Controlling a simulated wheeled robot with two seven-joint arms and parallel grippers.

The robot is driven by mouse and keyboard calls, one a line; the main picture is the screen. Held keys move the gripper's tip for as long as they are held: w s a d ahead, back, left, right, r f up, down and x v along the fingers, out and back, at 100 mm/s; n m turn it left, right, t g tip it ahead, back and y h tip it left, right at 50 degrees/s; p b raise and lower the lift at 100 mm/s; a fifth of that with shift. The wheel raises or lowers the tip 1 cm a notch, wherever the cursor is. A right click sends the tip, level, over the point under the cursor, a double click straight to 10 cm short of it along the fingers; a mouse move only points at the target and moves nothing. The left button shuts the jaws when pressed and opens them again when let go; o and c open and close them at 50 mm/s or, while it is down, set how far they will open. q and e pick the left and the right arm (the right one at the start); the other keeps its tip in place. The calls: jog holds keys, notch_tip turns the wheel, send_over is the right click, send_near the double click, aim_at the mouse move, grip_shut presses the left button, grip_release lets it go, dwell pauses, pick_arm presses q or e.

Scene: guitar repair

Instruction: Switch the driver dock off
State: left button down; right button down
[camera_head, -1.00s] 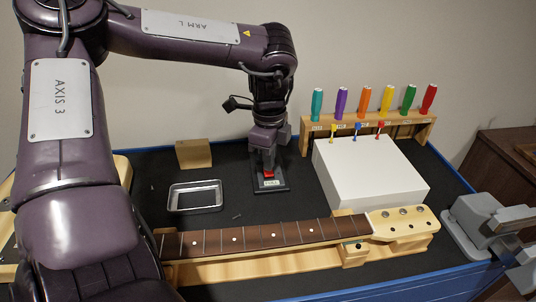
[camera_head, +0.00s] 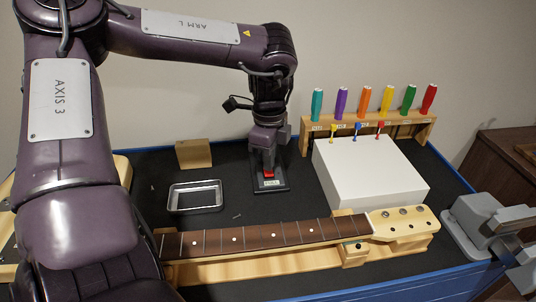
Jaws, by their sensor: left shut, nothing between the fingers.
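The driver dock (camera_head: 270,186) is a small dark box with a white label on its front, standing on the black mat. A red switch (camera_head: 269,174) shows on its top. My left gripper (camera_head: 268,168) points straight down over the dock, shut and empty, with its tips at the red switch. The fingers hide part of the switch, and I cannot tell whether they touch it or which way it is set. My right gripper is not in view.
A guitar neck (camera_head: 240,239) lies on a wooden support in front. A metal tray (camera_head: 195,196) and wooden block (camera_head: 194,154) are left of the dock. A white box (camera_head: 372,178) and a rack (camera_head: 420,131) of coloured drivers stand right. A grey vise (camera_head: 478,219) sits at the right edge.

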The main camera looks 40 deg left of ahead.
aim_at(269, 173)
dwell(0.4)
pick_arm(q)
jog(key=shift+f+b, duration=0.85)
jog(key=shift+f, duration=0.15)
dwell(0.4)
jog(key=shift+r+p, duration=0.65)
jog(key=shift+r, duration=0.1)
jog(key=shift+r+p, duration=1.95)
jog(key=shift+r, duration=0.85)
